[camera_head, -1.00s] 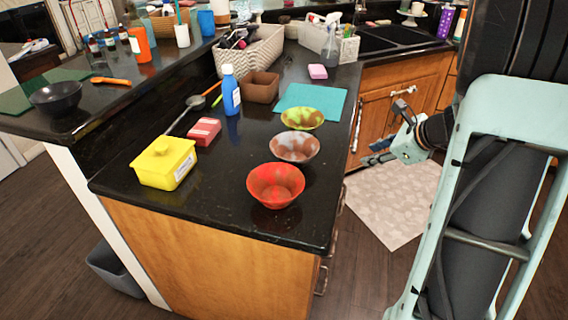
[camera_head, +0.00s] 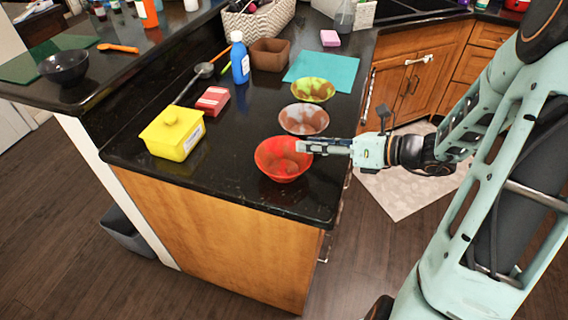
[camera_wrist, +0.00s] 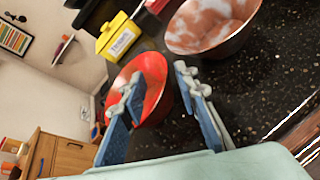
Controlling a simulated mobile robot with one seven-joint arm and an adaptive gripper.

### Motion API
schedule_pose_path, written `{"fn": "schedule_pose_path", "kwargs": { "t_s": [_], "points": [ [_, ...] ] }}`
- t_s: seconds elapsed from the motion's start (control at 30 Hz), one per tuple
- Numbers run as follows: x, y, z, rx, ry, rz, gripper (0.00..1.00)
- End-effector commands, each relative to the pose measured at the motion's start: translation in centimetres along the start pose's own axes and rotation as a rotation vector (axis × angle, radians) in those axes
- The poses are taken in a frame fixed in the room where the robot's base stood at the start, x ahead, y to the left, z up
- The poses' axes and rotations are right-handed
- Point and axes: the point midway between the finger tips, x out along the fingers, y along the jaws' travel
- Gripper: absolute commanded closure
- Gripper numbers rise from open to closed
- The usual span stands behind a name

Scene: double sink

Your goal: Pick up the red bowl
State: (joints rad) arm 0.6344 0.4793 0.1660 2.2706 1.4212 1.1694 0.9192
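The red bowl (camera_head: 281,164) stands upright on the black counter near its front right corner. In the wrist view the red bowl (camera_wrist: 151,82) lies ahead of the fingers, partly covered by the left one. My gripper (camera_head: 303,146) reaches in from the right, its tips over the bowl's right rim in the head view. In the wrist view my gripper (camera_wrist: 157,88) is open, with a clear gap between its two fingers. I cannot tell whether a finger touches the bowl.
A white and brown bowl (camera_head: 304,120) stands just behind the red one, close to my gripper. A green patterned bowl (camera_head: 313,89) is farther back. A yellow lidded box (camera_head: 173,133) stands to the left. The counter in front of the red bowl is clear.

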Motion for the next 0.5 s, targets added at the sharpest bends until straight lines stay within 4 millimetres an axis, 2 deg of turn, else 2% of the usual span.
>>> {"fn": "schedule_pose_path", "kwargs": {
  "t_s": [0.27,0.5],
  "points": [
    [4.1,0.0,-0.5,-0.001,0.002,0.004,0.71],
    [4.7,-0.1,-0.4,-0.001,0.001,0.000,0.71]
  ]
}}
